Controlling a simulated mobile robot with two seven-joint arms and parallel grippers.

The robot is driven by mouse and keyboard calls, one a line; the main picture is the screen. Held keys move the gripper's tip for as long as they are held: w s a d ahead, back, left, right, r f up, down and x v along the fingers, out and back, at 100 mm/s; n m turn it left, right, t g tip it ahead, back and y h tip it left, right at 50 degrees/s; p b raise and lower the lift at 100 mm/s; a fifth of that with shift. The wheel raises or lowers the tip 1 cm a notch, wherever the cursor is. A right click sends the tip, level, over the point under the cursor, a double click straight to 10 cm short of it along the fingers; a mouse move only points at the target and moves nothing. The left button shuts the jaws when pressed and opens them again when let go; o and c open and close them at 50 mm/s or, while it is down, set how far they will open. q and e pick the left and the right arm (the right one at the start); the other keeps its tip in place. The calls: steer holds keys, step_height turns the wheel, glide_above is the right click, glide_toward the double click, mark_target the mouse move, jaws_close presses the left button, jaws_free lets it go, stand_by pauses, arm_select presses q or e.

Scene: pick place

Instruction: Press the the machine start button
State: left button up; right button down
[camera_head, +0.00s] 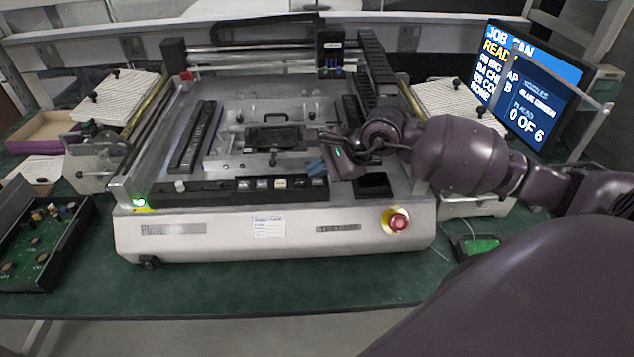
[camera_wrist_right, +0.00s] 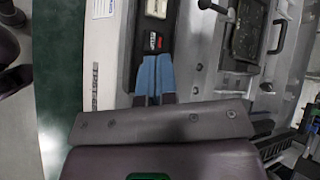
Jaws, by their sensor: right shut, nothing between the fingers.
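The machine (camera_head: 200,232) is a large white-and-grey pick-and-place unit on the bench. A row of small buttons (camera_head: 281,184) runs along its dark front strip; I cannot read which one is start. My right gripper (camera_head: 316,166) is over the right end of this row, its blue fingertips together and empty. In the right wrist view the blue fingertips (camera_wrist_right: 154,66) point at the dark strip, just short of a small red-marked button (camera_wrist_right: 159,42). A white button (camera_wrist_right: 155,8) lies farther along. Whether the fingertips touch the strip is unclear. My left gripper is not in view.
A red emergency-stop knob (camera_head: 398,221) sits on the machine's front right. A monitor (camera_head: 530,85) reads ready and 0 of 6. A dark tray of parts (camera_head: 75,235) lies at left. The green bench top (camera_head: 280,290) is clear in front.

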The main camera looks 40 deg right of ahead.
stand_by(1.0)
stand_by(0.8)
steer(key=shift+f, duration=0.15)
steer(key=shift+f+b, duration=0.25)
steer(key=shift+b, duration=0.1)
steer(key=shift+f, duration=0.15)
stand_by(0.4)
